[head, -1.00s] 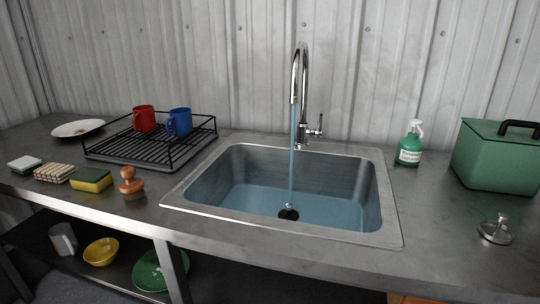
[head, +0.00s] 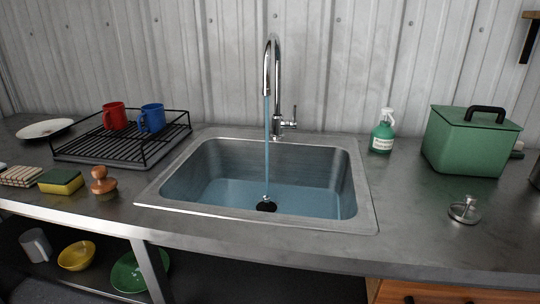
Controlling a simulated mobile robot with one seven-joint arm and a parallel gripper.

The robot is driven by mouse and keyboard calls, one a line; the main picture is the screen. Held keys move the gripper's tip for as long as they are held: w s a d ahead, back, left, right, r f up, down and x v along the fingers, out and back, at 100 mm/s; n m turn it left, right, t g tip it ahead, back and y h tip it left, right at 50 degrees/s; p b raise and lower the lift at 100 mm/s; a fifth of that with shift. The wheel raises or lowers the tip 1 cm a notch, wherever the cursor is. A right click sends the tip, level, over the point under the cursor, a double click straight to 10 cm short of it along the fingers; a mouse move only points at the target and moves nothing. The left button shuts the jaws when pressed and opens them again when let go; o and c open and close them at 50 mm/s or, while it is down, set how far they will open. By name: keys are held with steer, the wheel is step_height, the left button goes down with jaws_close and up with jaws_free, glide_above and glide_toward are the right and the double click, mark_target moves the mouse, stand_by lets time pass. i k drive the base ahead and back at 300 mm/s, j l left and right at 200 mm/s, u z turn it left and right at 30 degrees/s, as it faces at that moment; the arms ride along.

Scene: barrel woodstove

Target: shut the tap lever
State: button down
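The chrome tap (head: 273,85) stands at the back edge of the steel sink (head: 262,184), with a tall curved spout. Its lever (head: 288,122) sticks out on the right side of the tap's base. A blue stream of water (head: 267,150) runs from the spout down into the sink. Bluish water covers the sink floor around the dark drain (head: 266,205). My gripper is not in the head view.
A green soap bottle (head: 382,134) and a green lidded box (head: 470,143) stand right of the sink. A metal plug (head: 464,210) lies in front of the box. A black rack (head: 125,140) with red and blue mugs stands left. The counter just right of the sink is clear.

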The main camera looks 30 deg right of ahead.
mark_target(294, 123)
steer(key=z, duration=1.7)
steer(key=k+j+z, duration=0.15)
steer(key=z, duration=0.15)
steer(key=k+j+z, duration=0.3)
steer(key=i+j, duration=0.4)
steer(key=j, duration=0.15)
steer(key=i+j, duration=0.4)
steer(key=j, duration=0.15)
